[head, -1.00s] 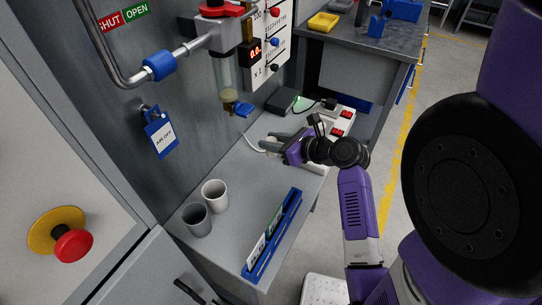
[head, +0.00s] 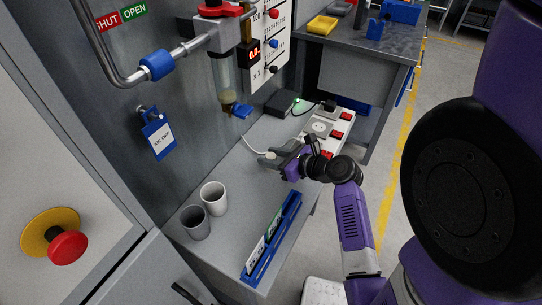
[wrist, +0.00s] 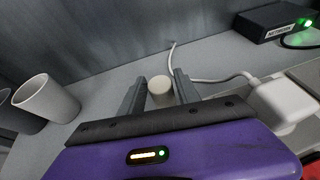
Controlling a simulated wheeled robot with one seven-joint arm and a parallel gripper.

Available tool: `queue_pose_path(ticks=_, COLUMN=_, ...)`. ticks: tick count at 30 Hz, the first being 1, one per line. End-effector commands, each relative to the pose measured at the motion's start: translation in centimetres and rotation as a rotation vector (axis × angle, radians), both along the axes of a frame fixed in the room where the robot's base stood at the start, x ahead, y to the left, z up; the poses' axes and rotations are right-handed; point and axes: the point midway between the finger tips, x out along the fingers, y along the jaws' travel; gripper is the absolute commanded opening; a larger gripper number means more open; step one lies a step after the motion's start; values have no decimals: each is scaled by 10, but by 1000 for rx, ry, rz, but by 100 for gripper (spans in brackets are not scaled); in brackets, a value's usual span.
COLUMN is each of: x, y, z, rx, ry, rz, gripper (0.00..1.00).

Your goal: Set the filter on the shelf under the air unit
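The filter appears to be a small cream cylinder (wrist: 160,92). It stands upright between my two fingers in the wrist view, with its sides very close to both. I cannot tell whether the fingers press on it or whether its base rests on the shelf. My gripper (head: 266,158) is low over the grey shelf (head: 243,178), and it also shows in the wrist view (wrist: 160,88). In the head view the filter is not clearly visible at my fingers. The air unit (head: 222,40) is on the wall above the shelf, to the upper left of my gripper, with a clear bowl hanging down.
Two cups (head: 204,210) stand on the shelf's near left. A blue rack (head: 272,238) lies along the front edge. A white cable plug (wrist: 285,99) and a power strip (head: 328,130) are right of my gripper. A black network box (head: 281,103) sits behind.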

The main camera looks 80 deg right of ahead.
Motion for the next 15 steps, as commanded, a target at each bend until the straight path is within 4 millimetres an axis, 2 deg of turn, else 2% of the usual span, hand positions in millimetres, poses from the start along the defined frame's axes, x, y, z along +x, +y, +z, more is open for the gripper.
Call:
queue_pose_path(ticks=12, x=0, y=0, z=3, rx=-1, ry=1, rz=-1, gripper=51)
queue_pose_path(ticks=15, x=-8, y=3, z=6, rx=1, ry=1, rz=-1, gripper=51)
